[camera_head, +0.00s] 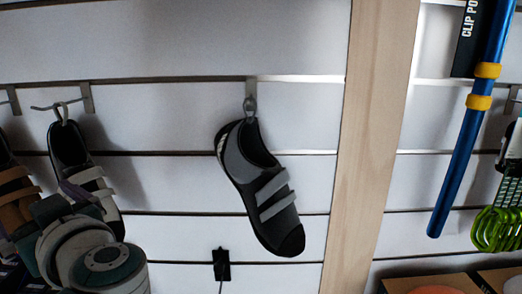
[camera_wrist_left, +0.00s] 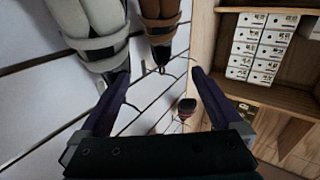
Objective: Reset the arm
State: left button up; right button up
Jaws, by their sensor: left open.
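My left arm (camera_head: 92,252) comes in at the lower left of the head view, in front of the hanging shoes. Beyond the fingers hang a pale shoe (camera_wrist_left: 95,30) and a brown shoe (camera_wrist_left: 160,28). My right gripper shows in neither view.
A grey and black climbing shoe (camera_head: 260,185) hangs from a hook on the white slatted wall (camera_head: 180,45). A wooden post (camera_head: 368,140) stands right of it. A blue pole (camera_head: 462,165) and green carabiners (camera_head: 495,229) hang further right. A wooden shelf (camera_wrist_left: 270,95) holds white boxes (camera_wrist_left: 258,45).

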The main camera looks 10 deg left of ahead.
pick_arm(q)
jog(key=w+d+r+m+t+h+p, duration=0.2)
jog(key=d+r+m+t+h+p, duration=0.25)
jog(key=d+r+t+h, duration=0.2)
jog(key=w+d+r+m+t+h+p, duration=0.35)
jog(key=d+r+m+t+h, duration=0.2)
jog(key=r, duration=0.25)
jog(key=s+d+m+g+h+p, duration=0.6)
jog(key=s+d+m+h+p, duration=0.1)
jog(key=s+d+h+p, duration=0.15)
jog(key=s+a+n+g+y+p, duration=0.1)
jog(key=s+a+g+y+p, duration=0.25)
jog(key=s, duration=0.65)
jog(key=s+a+n+g+y+p, duration=0.15)
jog(key=s+g+p, duration=0.25)
jog(key=s+g, duration=0.4)
jog(key=w+r+p+v, duration=0.1)
jog(key=w+p+v, duration=0.2)
jog(key=p+v, duration=1.5)
jog(key=w+a+p+v, duration=0.1)
jog(key=w+p+v, duration=0.3)
jog(key=p+v, duration=1.4)
jog(key=shift+a+r+m+t+h+p, duration=0.35)
jog(key=shift+a+r+t+p, duration=0.1)
jog(key=shift+a+r+p, duration=0.25)
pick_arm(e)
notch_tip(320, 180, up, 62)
